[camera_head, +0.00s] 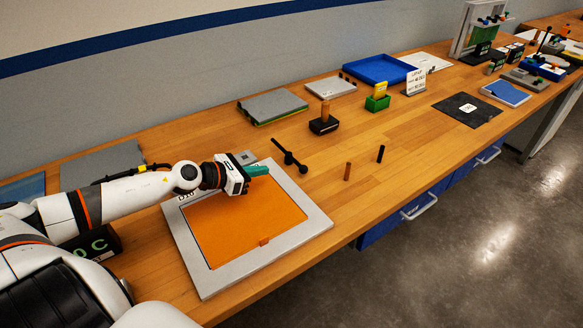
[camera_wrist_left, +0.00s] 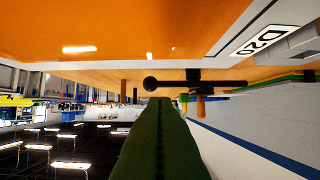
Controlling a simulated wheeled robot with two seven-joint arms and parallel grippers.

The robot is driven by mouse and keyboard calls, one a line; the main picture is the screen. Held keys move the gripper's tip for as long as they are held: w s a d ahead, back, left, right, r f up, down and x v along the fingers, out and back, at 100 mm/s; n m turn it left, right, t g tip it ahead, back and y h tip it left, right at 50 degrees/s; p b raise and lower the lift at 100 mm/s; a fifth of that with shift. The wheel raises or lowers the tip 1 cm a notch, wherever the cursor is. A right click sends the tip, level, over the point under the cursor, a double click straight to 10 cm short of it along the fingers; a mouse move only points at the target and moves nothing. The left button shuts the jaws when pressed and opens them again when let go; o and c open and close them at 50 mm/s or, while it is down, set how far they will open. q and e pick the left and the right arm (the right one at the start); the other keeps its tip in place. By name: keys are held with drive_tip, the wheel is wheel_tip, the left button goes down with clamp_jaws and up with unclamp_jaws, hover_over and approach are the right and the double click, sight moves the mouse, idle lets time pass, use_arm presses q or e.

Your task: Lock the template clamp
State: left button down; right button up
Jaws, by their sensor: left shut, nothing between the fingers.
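The black clamp lever (camera_head: 289,158) with a ball knob stands at the far right corner of the grey frame (camera_head: 318,222), which surrounds an orange panel (camera_head: 245,225). In the left wrist view, which looks upside down, the lever (camera_wrist_left: 215,83) and its ball lie just beyond my fingertips. My left gripper (camera_head: 266,170) is shut and empty, its green fingers over the far edge of the frame, left of the lever and apart from it in the head view. The wrist view also shows the shut fingers (camera_wrist_left: 160,103). My right gripper is not in view.
A black block with a wooden handle (camera_head: 324,121) stands beyond the lever. Two short pegs, brown (camera_head: 347,171) and black (camera_head: 380,154), stand to its right. A grey plate (camera_head: 273,106) lies near the wall. Bare table lies between the pegs and the black mat (camera_head: 482,114).

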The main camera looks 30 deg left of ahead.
sight(299, 167)
use_arm(q)
drive_tip(key=shift+r, duration=0.1)
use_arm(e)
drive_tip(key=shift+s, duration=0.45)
